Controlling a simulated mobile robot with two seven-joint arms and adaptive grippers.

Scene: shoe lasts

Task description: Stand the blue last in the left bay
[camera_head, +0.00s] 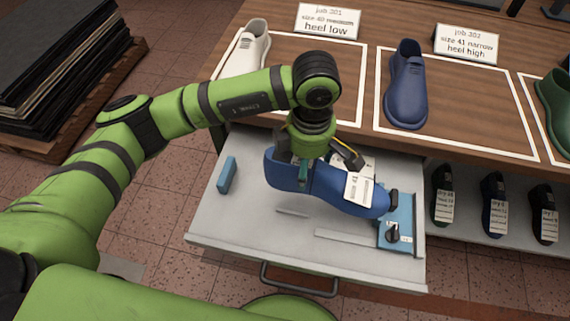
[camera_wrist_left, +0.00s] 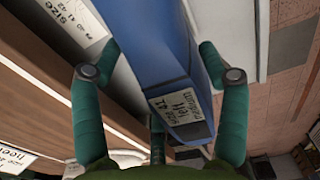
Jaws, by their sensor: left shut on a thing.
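The blue last (camera_head: 325,188) lies roughly sideways in the head view above the grey drawer, with white labels at its right part. My left gripper (camera_head: 328,168) is shut on it from above. In the left wrist view the blue last (camera_wrist_left: 155,45) runs between the teal fingers of the left gripper (camera_wrist_left: 158,52), and one label reads size 41 left medium. The left bay (camera_head: 284,62), outlined in white on the wooden top under the job 301 card, has a white shoe (camera_head: 248,48) at its left. My right gripper is not in view.
The open drawer (camera_head: 230,220) holds a small blue block (camera_head: 227,174) and a blue fixture (camera_head: 398,238) with a black knob. A navy shoe (camera_head: 406,85) stands in the job 302 bay. Several dark labelled lasts (camera_head: 494,204) stand on the shelf at right.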

